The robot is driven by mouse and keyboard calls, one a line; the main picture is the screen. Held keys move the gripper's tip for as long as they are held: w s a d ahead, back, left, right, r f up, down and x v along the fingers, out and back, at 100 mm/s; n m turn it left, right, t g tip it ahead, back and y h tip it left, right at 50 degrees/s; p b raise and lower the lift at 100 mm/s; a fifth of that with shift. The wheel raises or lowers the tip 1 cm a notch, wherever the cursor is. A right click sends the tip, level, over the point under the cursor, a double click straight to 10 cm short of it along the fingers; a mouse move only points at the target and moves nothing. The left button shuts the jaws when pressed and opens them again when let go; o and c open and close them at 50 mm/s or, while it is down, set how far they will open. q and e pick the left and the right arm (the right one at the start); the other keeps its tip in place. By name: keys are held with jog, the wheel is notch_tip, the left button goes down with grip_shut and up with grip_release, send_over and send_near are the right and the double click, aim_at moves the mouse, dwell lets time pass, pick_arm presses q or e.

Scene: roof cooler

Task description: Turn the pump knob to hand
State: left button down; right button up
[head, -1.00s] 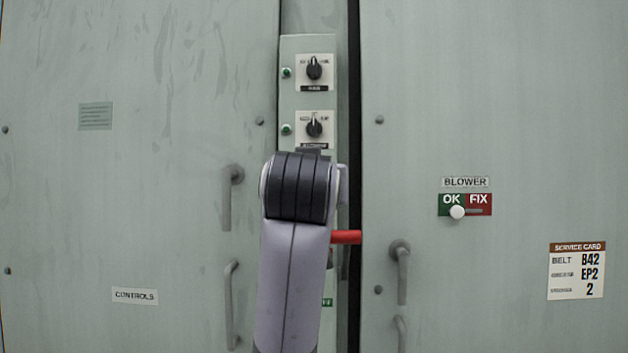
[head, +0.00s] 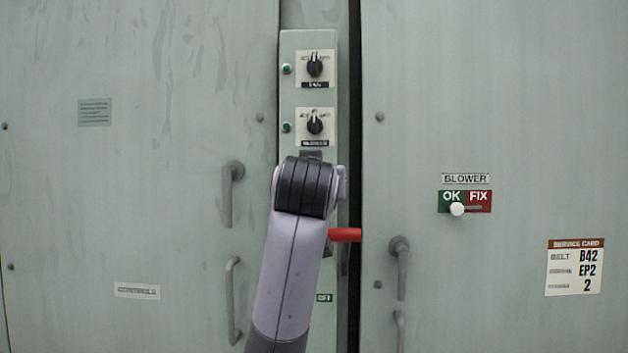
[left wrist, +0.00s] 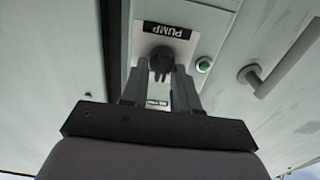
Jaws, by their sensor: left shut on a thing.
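The pump knob (left wrist: 160,60) is dark and sits on a pale plate under an upside-down PUMP label (left wrist: 167,31) in the left wrist view. My left gripper (left wrist: 159,74) has a finger on each side of the knob and is shut on it. Which mark the knob points to cannot be told. In the head view, my own left arm hides the pump knob and the gripper fingers. My right gripper is in neither view.
Two other dark knobs, upper (head: 315,64) and lower (head: 315,122), stand on the narrow panel (head: 287,100) above my arm. A red handle (head: 345,235) sticks out right of my arm. Grey door handles (head: 228,195) (head: 402,270) flank the panel. A blower slider (head: 457,209) sits right.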

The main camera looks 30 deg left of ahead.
pick_arm(q)
jog(key=shift+m, duration=0.3)
jog(key=shift+w+d+f+m, duration=0.1)
jog(key=shift+d+m, duration=0.1)
jog(key=shift+m, duration=1.85)
jog(key=shift+w+d+f+m, duration=0.1)
jog(key=shift+d+m, duration=0.05)
jog(key=shift+m, duration=1.9)
jog(key=c, duration=0.8)
grip_release()
jog(key=shift+c, duration=0.2)
jog(key=b+v, duration=0.2)
jog(key=v, duration=0.5)
